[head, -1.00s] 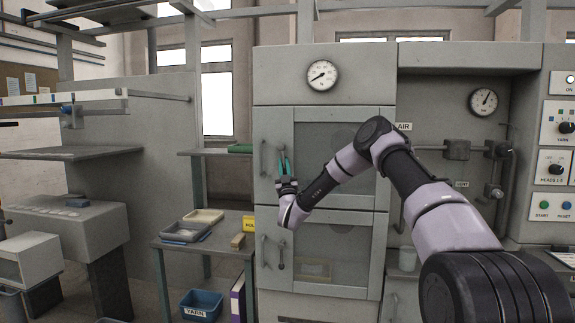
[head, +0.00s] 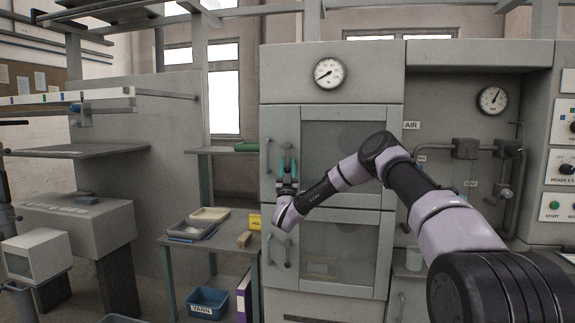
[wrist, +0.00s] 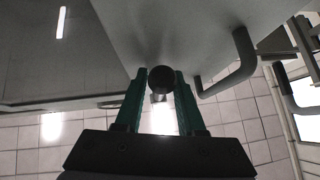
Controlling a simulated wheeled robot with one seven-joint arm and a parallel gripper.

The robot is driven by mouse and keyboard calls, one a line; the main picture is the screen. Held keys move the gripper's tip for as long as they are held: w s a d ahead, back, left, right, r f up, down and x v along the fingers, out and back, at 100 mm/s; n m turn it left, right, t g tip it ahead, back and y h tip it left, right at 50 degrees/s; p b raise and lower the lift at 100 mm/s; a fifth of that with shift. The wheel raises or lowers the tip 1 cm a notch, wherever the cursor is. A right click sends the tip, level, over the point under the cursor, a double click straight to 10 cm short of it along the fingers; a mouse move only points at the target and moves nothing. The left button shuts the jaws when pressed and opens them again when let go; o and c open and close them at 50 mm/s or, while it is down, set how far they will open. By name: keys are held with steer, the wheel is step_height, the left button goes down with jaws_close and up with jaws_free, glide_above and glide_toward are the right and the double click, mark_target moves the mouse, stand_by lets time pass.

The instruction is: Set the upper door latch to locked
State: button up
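The upper cabinet door (head: 348,165) is closed, with a gauge above it. Its latch knob, a dark round ball (wrist: 160,79), shows in the wrist view between the two green fingertips of my gripper (wrist: 161,88). The fingers are apart, one on each side of the knob; firm contact cannot be made out. In the head view my gripper (head: 287,165) points up in front of the door's left edge, just right of the upper door handle (head: 269,157). It hides the latch there, so the latch's setting is unclear. The handle (wrist: 240,62) also shows in the wrist view.
The lower door (head: 335,250) has its own handle and latch (head: 287,252). A side table (head: 215,240) with trays stands left of the cabinet. Pipes and valves (head: 465,149) are to the right. Floor at the lower left is partly free.

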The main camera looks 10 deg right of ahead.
steer(key=shift+a, duration=0.1)
steer(key=v, duration=1)
steer(key=shift+s+f, duration=0.2)
steer(key=shift+s, duration=0.1)
